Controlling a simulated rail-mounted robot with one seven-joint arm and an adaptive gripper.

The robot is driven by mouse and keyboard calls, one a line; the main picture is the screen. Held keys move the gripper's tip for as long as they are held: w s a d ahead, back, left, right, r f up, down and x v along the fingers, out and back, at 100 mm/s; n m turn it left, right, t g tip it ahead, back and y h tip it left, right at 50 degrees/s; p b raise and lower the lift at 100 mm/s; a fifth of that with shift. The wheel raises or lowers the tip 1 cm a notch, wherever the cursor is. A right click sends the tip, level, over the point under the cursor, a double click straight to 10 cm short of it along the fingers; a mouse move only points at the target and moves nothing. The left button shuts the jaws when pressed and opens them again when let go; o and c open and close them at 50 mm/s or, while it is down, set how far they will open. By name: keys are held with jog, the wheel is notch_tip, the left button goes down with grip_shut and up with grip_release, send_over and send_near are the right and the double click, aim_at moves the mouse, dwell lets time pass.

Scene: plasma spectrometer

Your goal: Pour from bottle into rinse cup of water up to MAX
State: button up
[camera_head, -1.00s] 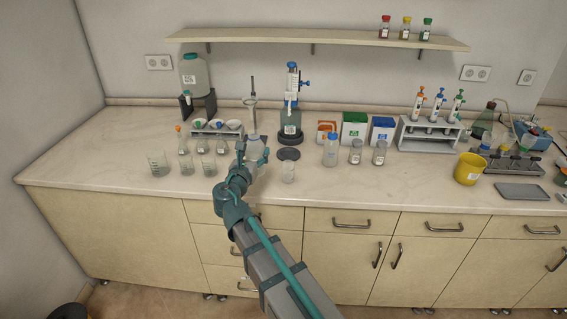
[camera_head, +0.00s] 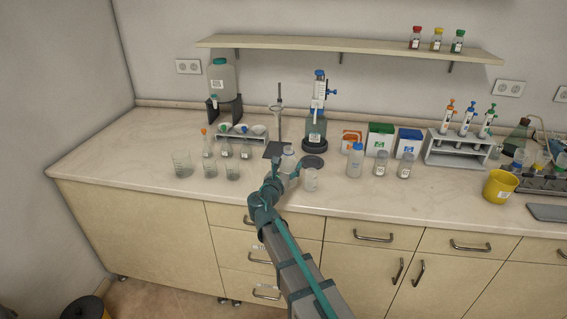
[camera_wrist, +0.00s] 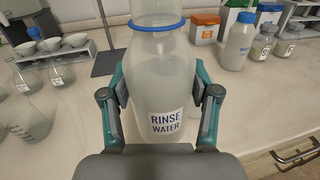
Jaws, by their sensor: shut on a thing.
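My gripper (camera_wrist: 160,100) is shut on the bottle (camera_wrist: 157,78), a clear one with a blue neck ring and a "RINSE WATER" label. It is upright; the wrist view cuts off its top. In the head view the bottle (camera_head: 289,161) is at my arm's end, near the counter's front; I cannot tell if it is lifted. A small clear cup (camera_head: 311,181) stands just right of it, apparently the rinse cup. In the wrist view the cup is mostly hidden behind the bottle and right finger. Its MAX mark and water level are too small to read.
Glass beakers (camera_head: 183,166) and flasks stand to the left. A dark stand base (camera_head: 277,150) is behind the bottle, and a dark round disc (camera_head: 312,162) behind the cup. A blue-capped bottle (camera_head: 355,161) and jars stand to the right. The counter's front strip is clear.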

jog(key=w+f, duration=0.2)
jog(key=w, duration=0.1)
jog(key=w+f, duration=0.1)
jog(key=w, duration=0.1)
jog(key=shift+w+a+f, duration=0.25)
jog(key=shift+a+f, duration=0.1)
jog(key=shift+f, duration=0.05)
jog(key=shift+w+a+y, duration=0.3)
jog(key=shift+w+a, duration=0.05)
jog(key=shift+w, duration=0.05)
jog(key=m+b, duration=0.4)
jog(key=m, duration=0.1)
jog(key=shift+s+f+y, duration=0.1)
jog(key=shift+y, duration=0.3)
jog(key=m+b, duration=0.1)
jog(key=m, duration=0.1)
jog(key=d+m+y+b, duration=0.1)
jog(key=m+b, duration=0.1)
jog(key=d+r+m+g+b, duration=0.1)
jog(key=m, duration=0.1)
jog(key=shift+s, duration=0.1)
jog(key=shift+a+m+b, duration=0.1)
jog(key=shift+m+b, duration=0.3)
jog(key=shift+r+m+y+b, duration=0.35)
jog(key=shift+r+m+y, duration=0.05)
jog(key=shift+r+m, duration=0.2)
jog(key=shift+r+m+b, duration=0.5)
jog(key=shift+m, duration=0.2)
dwell(2.6)
dwell(0.4)
